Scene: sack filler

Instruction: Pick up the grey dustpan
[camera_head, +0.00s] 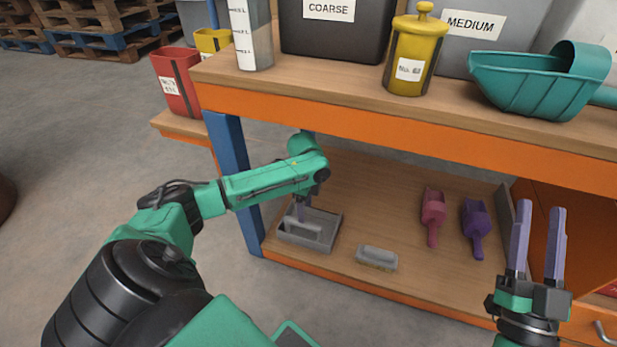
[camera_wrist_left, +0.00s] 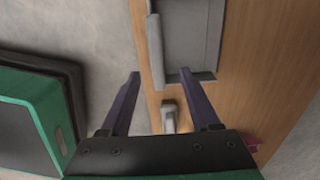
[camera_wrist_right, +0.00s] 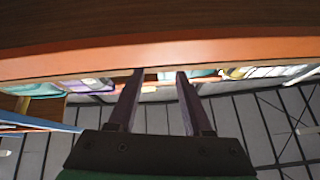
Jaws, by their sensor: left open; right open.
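The grey dustpan (camera_head: 333,235) lies on the lower wooden shelf near its left front corner. In the left wrist view its grey pan (camera_wrist_left: 193,45) fills the top middle, with a raised grey bar (camera_wrist_left: 156,50) along its left side. My left gripper (camera_head: 301,212) reaches down over the dustpan. Its open fingers (camera_wrist_left: 159,76) point at the dustpan, with the end of the bar between the fingertips; contact cannot be told. My right gripper (camera_head: 539,207) is open and empty, in front of the bench at the right.
A small grey brush-like object (camera_head: 377,257) lies right of the dustpan. A pink scoop (camera_head: 433,212) and a purple scoop (camera_head: 476,226) lie further right. The orange-edged upper bench (camera_head: 400,131) overhangs the shelf, and a blue post (camera_head: 235,178) stands left.

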